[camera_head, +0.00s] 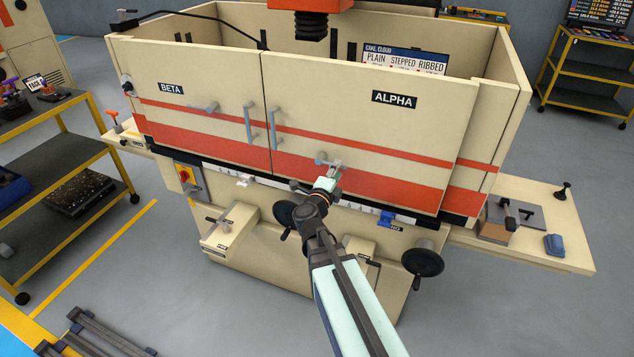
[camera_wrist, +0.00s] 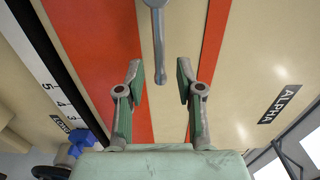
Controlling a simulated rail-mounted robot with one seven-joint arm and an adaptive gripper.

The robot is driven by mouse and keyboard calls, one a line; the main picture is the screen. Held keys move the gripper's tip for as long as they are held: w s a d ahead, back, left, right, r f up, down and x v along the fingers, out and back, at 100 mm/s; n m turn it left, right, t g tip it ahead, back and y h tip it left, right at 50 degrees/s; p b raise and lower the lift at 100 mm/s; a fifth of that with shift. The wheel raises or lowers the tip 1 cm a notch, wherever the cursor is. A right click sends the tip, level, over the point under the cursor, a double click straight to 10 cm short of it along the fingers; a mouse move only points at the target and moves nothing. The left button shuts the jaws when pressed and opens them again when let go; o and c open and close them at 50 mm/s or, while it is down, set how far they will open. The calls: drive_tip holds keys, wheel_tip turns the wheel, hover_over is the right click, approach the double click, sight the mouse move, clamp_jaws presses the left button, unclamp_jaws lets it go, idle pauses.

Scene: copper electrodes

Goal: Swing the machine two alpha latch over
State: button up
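The machine's alpha door (camera_head: 370,125) is closed beside the beta door (camera_head: 190,92). The grey alpha latch (camera_head: 329,161) sits low on the alpha door and its lever lies roughly level. In the wrist view the latch lever (camera_wrist: 158,45) runs down from its pivot at the top edge, its free end appearing between my fingertips. My gripper (camera_head: 333,173) is close in front of the latch. The wrist view shows my gripper (camera_wrist: 159,68) open, with a gap on each side of the lever. I cannot tell how deep the lever lies between the fingers.
A similar latch (camera_head: 203,107) is on the beta door. Two upright handles (camera_head: 248,124) (camera_head: 272,128) flank the door seam. Below are a white scale (camera_head: 362,209), black handwheels (camera_head: 423,262) and a blue block (camera_head: 386,219). A side shelf (camera_head: 566,223) stands to the right.

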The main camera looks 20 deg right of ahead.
drive_tip(key=shift+w+d, duration=0.4)
drive_tip(key=shift+w+d, duration=0.2)
drive_tip(key=shift+c, duration=0.3)
clamp_jaws()
